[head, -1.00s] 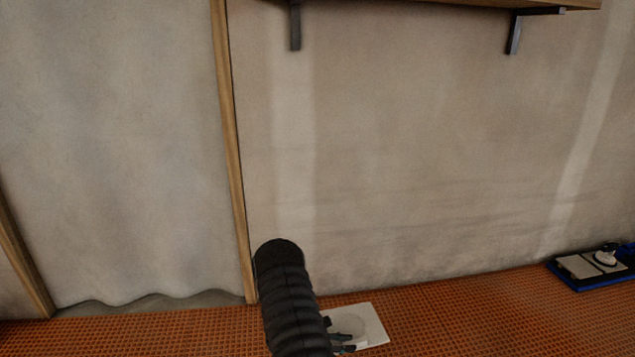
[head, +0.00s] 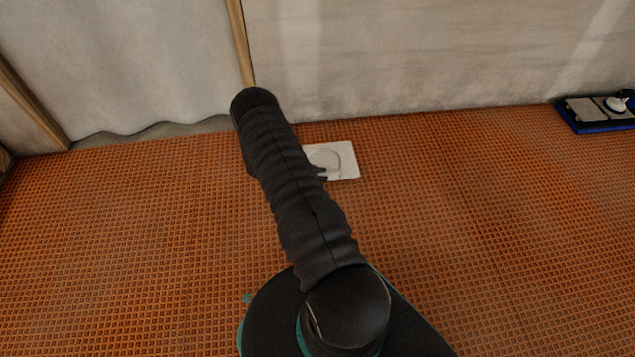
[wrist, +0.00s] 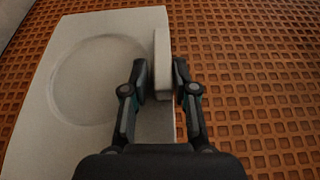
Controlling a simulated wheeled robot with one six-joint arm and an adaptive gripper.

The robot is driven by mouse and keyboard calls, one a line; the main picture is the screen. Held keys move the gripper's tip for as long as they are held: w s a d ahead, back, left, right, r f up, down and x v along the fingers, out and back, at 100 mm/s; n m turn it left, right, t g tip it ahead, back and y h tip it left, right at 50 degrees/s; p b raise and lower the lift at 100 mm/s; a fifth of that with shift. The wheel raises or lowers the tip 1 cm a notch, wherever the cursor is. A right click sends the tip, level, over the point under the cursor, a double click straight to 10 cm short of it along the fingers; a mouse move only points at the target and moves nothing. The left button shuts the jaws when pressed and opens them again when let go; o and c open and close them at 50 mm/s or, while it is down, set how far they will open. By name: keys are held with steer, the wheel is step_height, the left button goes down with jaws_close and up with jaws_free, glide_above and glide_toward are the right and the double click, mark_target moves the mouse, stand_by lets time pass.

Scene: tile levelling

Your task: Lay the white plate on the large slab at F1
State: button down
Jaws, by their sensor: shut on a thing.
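The large slab (head: 347,165) is a pale rectangle on the orange floor, partly behind my arm in the head view. In the wrist view the slab (wrist: 55,140) fills the left side and has a round, shallow ring marked on it. My gripper (wrist: 163,82) is shut on the white plate (wrist: 162,50), a thin pale piece seen nearly edge-on between the fingers. The plate shows over the slab's right edge; whether it touches the slab I cannot tell. In the head view my gripper (head: 318,173) is mostly hidden by my arm.
A blue tray (head: 590,129) holding a grey tile and a pale round item lies by the wall at the right. The wall (head: 430,60) runs close behind the slab. The orange grid floor (head: 480,230) is clear in front and to the right.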

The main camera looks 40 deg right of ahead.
steer(key=shift+w+a+f, duration=0.3)
steer(key=shift+f+b, duration=0.4)
steer(key=shift+f, duration=1.5)
steer(key=shift+f, duration=0.1)
steer(key=c, duration=0.9)
jaws_free()
